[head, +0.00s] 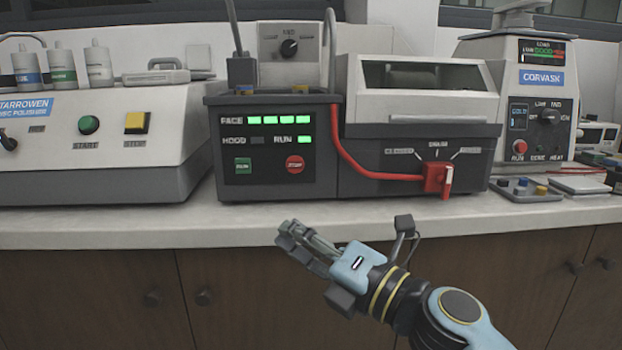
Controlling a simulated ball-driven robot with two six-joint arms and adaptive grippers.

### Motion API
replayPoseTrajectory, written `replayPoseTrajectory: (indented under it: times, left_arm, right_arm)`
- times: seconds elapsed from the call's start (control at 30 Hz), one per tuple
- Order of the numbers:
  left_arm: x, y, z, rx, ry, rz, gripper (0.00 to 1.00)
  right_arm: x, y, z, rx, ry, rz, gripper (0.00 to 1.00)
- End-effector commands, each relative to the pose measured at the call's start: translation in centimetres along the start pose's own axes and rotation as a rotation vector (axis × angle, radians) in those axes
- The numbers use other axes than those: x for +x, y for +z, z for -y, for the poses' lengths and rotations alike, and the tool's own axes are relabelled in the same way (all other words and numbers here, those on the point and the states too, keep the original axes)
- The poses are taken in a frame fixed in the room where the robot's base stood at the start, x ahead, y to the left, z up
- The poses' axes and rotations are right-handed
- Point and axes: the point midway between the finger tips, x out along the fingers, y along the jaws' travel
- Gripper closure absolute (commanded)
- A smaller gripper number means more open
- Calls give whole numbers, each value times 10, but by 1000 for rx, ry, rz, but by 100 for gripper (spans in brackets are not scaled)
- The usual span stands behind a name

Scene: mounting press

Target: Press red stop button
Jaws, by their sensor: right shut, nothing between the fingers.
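My right gripper (291,234) is shut and empty. It is in front of the counter edge, below the stop button and apart from it, with its fingers towards the upper left. My left gripper is not in view.
A polisher (90,155) stands at left, a Corvask unit (525,110) at right. The counter strip (130,227) before the panel is clear.

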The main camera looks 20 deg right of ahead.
Motion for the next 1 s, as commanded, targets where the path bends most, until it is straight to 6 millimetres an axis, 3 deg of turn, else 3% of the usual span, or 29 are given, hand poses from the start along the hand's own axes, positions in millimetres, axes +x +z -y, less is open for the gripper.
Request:
replayPoseTrajectory:
  times: [0.1,0.27,0.73,1.0]
  left_arm:
    - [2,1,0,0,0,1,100]
    - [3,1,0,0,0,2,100]
    - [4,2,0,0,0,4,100]
    - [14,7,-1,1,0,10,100]
  right_arm:
    - [6,13,-27,-59,45,18,100]
    - [12,22,-42,-75,77,36,100]
    - [16,25,-41,-74,80,38,100]
    - [39,43,-26,-75,80,39,100]
